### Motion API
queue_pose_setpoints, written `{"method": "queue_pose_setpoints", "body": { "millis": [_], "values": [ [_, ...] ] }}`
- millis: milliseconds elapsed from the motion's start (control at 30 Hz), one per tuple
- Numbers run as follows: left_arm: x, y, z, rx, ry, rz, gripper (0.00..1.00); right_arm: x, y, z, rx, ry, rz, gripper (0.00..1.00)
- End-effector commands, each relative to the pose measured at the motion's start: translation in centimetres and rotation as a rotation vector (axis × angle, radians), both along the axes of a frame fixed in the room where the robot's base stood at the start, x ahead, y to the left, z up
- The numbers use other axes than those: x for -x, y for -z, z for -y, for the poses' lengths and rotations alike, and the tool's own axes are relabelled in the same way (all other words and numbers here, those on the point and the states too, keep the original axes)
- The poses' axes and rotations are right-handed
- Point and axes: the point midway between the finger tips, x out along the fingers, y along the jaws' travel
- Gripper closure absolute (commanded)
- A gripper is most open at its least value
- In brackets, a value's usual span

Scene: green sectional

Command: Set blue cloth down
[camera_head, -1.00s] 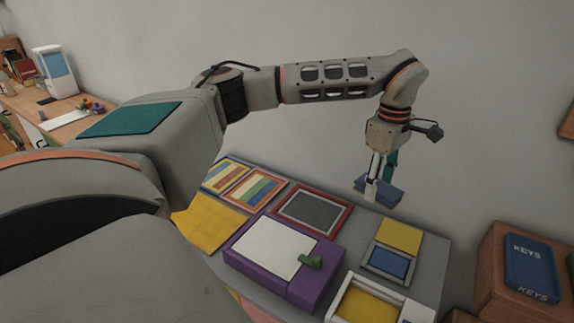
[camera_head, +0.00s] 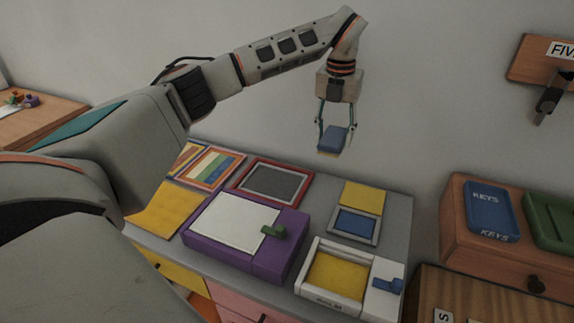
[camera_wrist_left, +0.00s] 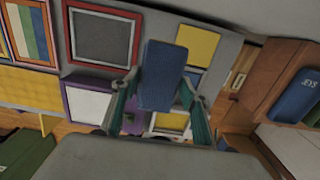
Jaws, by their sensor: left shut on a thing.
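In the left wrist view the cloth (camera_wrist_left: 162,76) sits between the two green fingers and hides part of the table. My right gripper is not in view.
The table holds a purple box (camera_head: 290,252) with a green handle, a white box (camera_head: 313,254) with a yellow inside, a red-framed grey panel (camera_head: 273,182), a yellow square (camera_head: 363,198) and a blue framed square (camera_head: 355,223). A wooden cabinet with a blue keys tray (camera_head: 491,211) stands right.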

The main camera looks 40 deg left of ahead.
Motion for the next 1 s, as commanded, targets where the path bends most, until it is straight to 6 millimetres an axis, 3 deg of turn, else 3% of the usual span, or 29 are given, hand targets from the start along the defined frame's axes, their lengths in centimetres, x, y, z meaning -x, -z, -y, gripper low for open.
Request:
{"method": "queue_pose_setpoints", "body": {
  "millis": [167,600,1000],
  "values": [
    [0.1,3.1,0.0,0.001,0.003,-0.007,0.76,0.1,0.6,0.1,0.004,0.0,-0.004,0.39],
    [0.1,13.5,0.1,0.002,0.005,-0.007,0.76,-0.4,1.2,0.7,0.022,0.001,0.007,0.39],
    [0.1,17.0,0.1,0.001,0.006,-0.004,0.76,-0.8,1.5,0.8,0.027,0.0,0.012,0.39]
  ]
}}
